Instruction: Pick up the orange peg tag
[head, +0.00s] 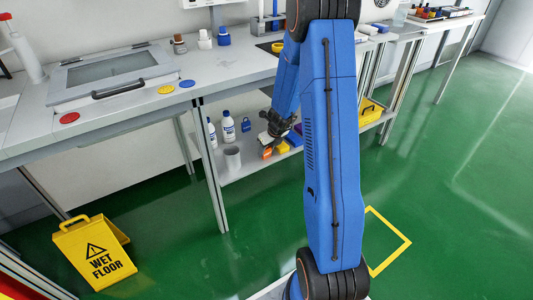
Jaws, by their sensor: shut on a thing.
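My gripper (268,143) is at the lower shelf under the bench, reaching down past the bench's front edge. Its jaws are shut on a small orange thing, which looks like the orange peg tag (266,153), at the fingertips. The tag is small and partly covered by the gripper, so its full shape does not show. I cannot tell whether it still touches the shelf.
The bench top (215,75) is above. A yellow wet floor sign (95,252) stands at lower left. Green floor is open at right.

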